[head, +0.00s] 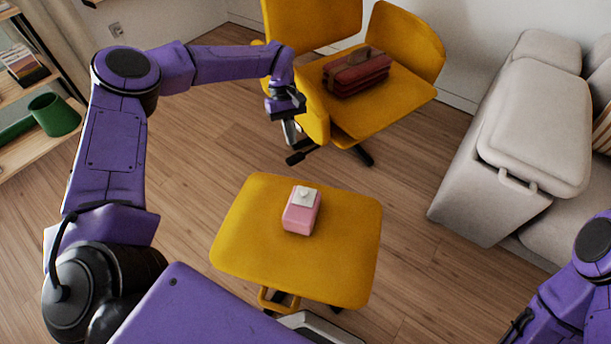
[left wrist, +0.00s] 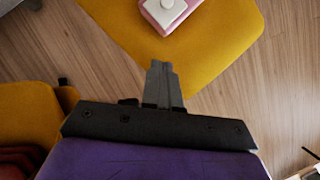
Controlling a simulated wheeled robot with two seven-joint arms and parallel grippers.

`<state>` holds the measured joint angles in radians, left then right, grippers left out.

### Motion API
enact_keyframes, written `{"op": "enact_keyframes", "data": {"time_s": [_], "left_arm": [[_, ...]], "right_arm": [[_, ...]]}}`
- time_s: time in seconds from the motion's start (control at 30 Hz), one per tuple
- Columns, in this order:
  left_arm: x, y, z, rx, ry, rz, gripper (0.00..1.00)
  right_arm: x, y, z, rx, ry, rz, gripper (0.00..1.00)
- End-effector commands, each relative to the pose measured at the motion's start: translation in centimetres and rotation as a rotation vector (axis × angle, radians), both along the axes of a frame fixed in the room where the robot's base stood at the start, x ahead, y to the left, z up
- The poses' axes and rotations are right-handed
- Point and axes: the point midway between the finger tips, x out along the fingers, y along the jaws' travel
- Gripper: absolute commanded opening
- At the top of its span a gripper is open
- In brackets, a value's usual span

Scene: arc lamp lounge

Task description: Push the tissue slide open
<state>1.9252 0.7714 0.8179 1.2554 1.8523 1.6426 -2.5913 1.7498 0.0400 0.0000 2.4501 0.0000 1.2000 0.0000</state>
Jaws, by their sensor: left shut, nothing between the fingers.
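A small pink tissue box (head: 300,216) with a white slide (head: 306,196) on top stands on the yellow seat of a stool (head: 245,245). The slide has a small raised knob. In the left wrist view the pink box (left wrist: 150,18) and its white slide (left wrist: 168,10) are cut off by the top edge. My left gripper (head: 292,143) is shut and empty, above the floor beyond the stool's far edge, apart from the box. Its closed fingertips (left wrist: 158,66) show in the left wrist view. My right gripper is not in view; only part of my right arm shows at the lower right.
A yellow chair (head: 390,115) holding a dark red bag (head: 356,74) stands behind the stool, close to my left gripper. A grey sofa (head: 470,165) is at the right. A shelf (head: 50,146) with a green cup (head: 54,115) is at the left. Bare floor lies between stool and sofa.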

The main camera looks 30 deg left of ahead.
Motion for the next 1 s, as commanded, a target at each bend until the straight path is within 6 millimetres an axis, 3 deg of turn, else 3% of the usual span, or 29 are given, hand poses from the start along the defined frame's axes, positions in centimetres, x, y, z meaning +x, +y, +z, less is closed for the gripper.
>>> {"op": "enact_keyframes", "data": {"time_s": [0.43,0.9,1.0], "left_arm": [[-0.2,-0.2,-0.9,0.001,0.001,-0.002,0.0],[-2.7,-2.8,-9.8,0.001,0.004,-0.002,0.0],[-3.8,-4.2,-9.3,0.0,0.001,-0.004,0.0]], "right_arm": [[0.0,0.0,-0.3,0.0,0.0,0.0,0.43],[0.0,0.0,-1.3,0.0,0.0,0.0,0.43],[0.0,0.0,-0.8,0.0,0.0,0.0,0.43]]}}
